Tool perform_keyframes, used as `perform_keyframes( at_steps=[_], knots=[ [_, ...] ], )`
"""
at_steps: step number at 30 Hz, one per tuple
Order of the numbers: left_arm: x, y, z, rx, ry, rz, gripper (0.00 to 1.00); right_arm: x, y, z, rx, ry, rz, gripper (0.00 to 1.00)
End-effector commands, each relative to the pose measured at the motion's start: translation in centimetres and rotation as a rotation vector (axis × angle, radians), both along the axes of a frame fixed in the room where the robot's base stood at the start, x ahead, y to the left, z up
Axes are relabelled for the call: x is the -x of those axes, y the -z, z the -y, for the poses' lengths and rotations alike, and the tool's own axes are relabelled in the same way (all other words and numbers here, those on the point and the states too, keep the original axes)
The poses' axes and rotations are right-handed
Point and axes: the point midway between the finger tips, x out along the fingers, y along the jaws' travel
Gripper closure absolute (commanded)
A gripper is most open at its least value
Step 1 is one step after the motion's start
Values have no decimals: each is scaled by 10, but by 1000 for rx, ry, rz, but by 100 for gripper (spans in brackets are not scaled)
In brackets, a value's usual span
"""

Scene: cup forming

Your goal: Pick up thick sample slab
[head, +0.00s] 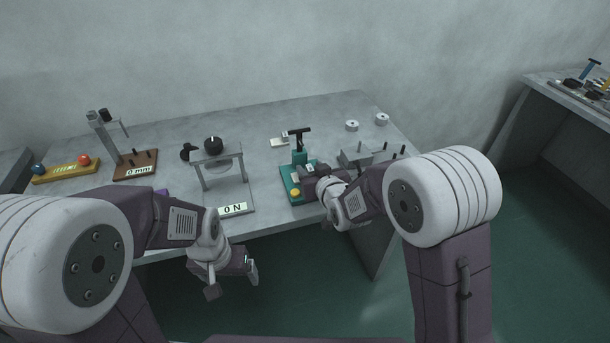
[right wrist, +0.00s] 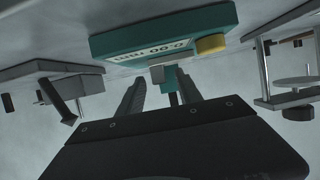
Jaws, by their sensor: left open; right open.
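I cannot tell for sure which thing is the thick sample slab. A small pale grey block (right wrist: 157,74) shows between the fingertips of my right gripper (right wrist: 160,88) in the right wrist view, in front of the green gauge (right wrist: 165,35). The open fingers stand apart on either side of it; contact cannot be told. In the head view my right gripper (head: 301,177) is over the green gauge (head: 287,187), hiding part of it. My left gripper (head: 233,282) is open and empty, in front of the table's front edge.
The grey table (head: 265,115) also bears a metal stand (head: 216,157) reading "0 N", a brown-based gauge (head: 135,166) reading "0 mm", a yellow box (head: 66,171) with coloured balls, a grey block (head: 356,154) among dark pegs, and white rollers (head: 351,126). The back middle is clear.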

Motion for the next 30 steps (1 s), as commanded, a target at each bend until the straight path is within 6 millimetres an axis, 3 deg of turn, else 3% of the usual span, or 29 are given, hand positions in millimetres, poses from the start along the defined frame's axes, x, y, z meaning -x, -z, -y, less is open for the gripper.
perform_keyframes(
  at_steps=[4, 8, 9, 20, 27, 30],
  knots=[
    [0, 0, 0, 0, 0, 0, 13, 0, -1, 0, 0, 0, 0, 61],
    [0, 0, 0, 0, 0, 0, 13, 0, -1, 0, 0, 0, 0, 97],
    [0, 0, 0, 0, 0, 0, 13, 0, -1, 0, 0, 0, 0, 100],
    [0, -2, 0, 0, 0, 0, 13, 1, -5, 0, 0, 0, 0, 100],
    [0, -16, 0, 0, 0, 0, 13, 0, -46, 0, -1, 0, 6, 100],
    [0, -16, 0, 0, 0, 0, 13, 10, -56, 19, 0, 4, 3, 100]
  ],
)
